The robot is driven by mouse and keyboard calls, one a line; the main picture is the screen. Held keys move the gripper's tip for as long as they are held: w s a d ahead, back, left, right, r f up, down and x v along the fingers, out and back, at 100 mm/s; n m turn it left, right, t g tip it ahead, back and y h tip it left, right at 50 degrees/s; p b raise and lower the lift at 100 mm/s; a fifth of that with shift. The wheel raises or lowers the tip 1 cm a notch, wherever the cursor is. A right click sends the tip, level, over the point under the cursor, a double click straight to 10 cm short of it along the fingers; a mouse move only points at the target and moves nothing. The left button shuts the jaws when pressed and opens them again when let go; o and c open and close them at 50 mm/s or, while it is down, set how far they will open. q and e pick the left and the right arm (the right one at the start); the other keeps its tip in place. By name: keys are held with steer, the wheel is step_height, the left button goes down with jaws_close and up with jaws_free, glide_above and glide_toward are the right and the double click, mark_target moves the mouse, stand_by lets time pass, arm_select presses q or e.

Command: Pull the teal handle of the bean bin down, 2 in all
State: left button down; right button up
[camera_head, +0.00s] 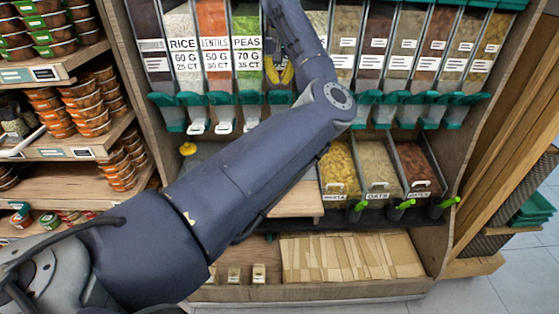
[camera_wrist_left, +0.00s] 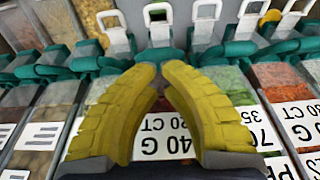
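The bean bins form a row of clear dispensers with teal handles, such as the rice bin's (camera_head: 196,100) and the peas bin's (camera_head: 249,98). My left gripper (camera_head: 280,72) has yellow fingers and is up against the bin fronts, just right of the peas bin; my arm hides part of that bin. A teal handle (camera_wrist_left: 160,55) with a white frame lies just beyond the tips. No object shows between them. My right gripper is out of view.
Open bins of pasta (camera_head: 340,165), oats and another food stand below, with green-handled scoops in front. Shelves of stacked tubs (camera_head: 85,105) are at the left. My left arm crosses the middle.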

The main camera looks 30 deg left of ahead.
arm_select(q)
steer(key=shift+f, duration=0.15)
steer(key=shift+f, duration=1.05)
steer(key=shift+f, duration=0.15)
